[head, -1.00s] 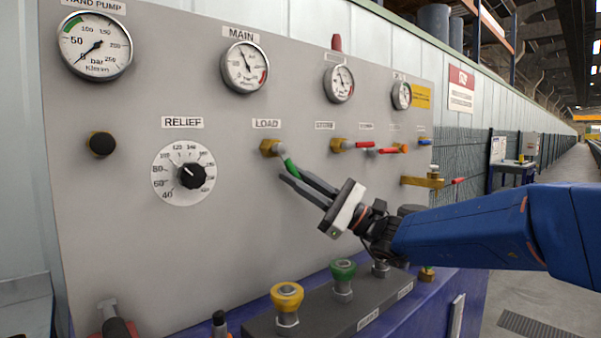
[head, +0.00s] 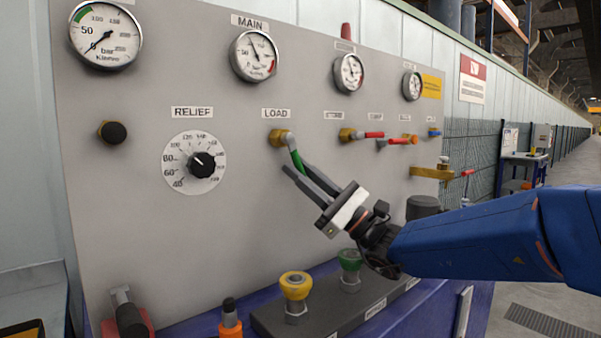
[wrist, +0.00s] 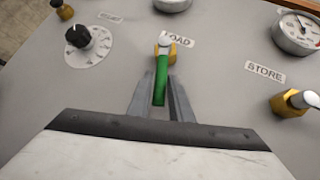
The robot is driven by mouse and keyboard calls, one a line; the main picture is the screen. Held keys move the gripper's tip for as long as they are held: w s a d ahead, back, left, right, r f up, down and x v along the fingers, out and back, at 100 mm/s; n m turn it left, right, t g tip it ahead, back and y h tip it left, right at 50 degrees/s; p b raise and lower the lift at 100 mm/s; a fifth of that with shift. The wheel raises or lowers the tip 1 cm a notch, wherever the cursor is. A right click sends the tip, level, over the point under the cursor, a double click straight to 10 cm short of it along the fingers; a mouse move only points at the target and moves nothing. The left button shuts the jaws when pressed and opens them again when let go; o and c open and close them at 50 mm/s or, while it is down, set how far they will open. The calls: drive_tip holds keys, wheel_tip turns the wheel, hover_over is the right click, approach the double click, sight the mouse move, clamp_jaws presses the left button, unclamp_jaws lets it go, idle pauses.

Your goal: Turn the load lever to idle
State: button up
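The load lever (head: 296,158) has a green handle on a brass valve under the LOAD label (head: 276,113). It points downward, leaning slightly right in the head view. In the wrist view, the green handle (wrist: 161,83) extends from the valve towards me. My gripper (head: 297,169) is at the handle's lower part. Its two fingers (wrist: 161,80) are apart, one on each side of the handle. I cannot tell whether either finger touches it. The handle's lower end is partly hidden by a finger in the head view.
The relief dial (head: 203,164) is left of the lever. The store valve (head: 347,134) and several red-handled levers are to the right. Below, a yellow knob (head: 294,286) and a green knob (head: 350,260) stand on a dark block. The panel directly below the relief dial is clear.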

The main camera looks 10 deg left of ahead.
drive_tip(key=shift+o, duration=0.9)
drive_tip(key=w+v, duration=0.1)
drive_tip(key=v, duration=0.6)
drive_tip(key=shift+s+d+f, duration=0.2)
drive_tip(key=shift+s, duration=0.3)
